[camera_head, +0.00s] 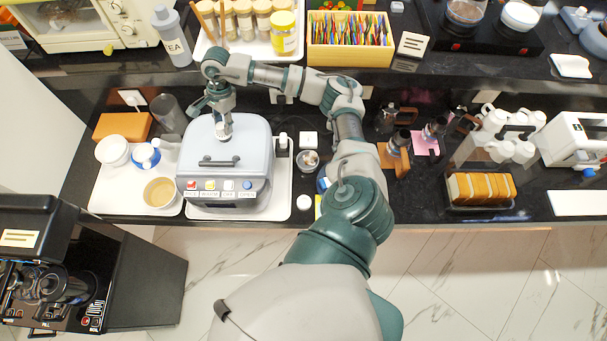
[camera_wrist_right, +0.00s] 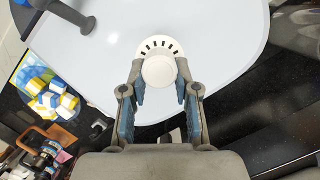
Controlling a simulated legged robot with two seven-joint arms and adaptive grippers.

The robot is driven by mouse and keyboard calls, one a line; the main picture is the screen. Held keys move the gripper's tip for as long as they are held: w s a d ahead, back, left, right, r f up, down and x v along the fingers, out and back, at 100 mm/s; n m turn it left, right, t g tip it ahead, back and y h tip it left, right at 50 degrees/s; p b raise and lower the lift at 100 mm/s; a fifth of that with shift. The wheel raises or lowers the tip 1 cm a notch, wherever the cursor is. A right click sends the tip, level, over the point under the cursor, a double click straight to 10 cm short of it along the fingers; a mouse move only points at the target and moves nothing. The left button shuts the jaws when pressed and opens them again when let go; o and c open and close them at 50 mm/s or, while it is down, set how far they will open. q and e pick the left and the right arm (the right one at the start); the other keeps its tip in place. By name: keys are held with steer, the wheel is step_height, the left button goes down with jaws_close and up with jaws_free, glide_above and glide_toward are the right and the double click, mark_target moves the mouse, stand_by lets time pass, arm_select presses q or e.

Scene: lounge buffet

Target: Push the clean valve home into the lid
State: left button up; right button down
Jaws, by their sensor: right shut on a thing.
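The grey cooker (camera_head: 228,186) stands on a tray in the head view, with its pale lid (camera_head: 245,140) closed. The lid also fills the upper part of the wrist view (camera_wrist_right: 215,35). My right gripper (camera_head: 222,134) points down over the lid's back left part. In the wrist view, its fingers (camera_wrist_right: 159,82) are shut on the white round valve (camera_wrist_right: 158,71). A white disc with dark slots shows just behind the valve's cap, against the lid. I cannot tell whether the valve is fully seated. My left gripper is out of view.
The cooker's dark handle (camera_head: 220,161) and front buttons face me. To its left are a white bowl (camera_head: 113,150), a blue-and-white item (camera_head: 146,155) and a tan-filled bowl (camera_head: 159,192). A small metal cup (camera_head: 308,160) stands right of the tray.

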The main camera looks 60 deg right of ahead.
mark_target(220, 126)
steer(key=shift+f+b, duration=0.3)
steer(key=shift+f, duration=0.15)
steer(key=c, duration=0.8)
jaws_free()
steer(key=shift+c, duration=1.3)
steer(key=shift+a+p+v, duration=0.25)
steer(key=shift+p+v, duration=0.5)
steer(key=shift+v, duration=0.4)
steer(key=shift+a+p+v, duration=0.25)
steer(key=shift+p+v, duration=0.45)
steer(key=shift+v, duration=0.5)
steer(key=shift+a+p+v, duration=0.25)
steer(key=shift+p+v, duration=0.5)
steer(key=shift+v, duration=0.4)
steer(key=shift+r, duration=0.15)
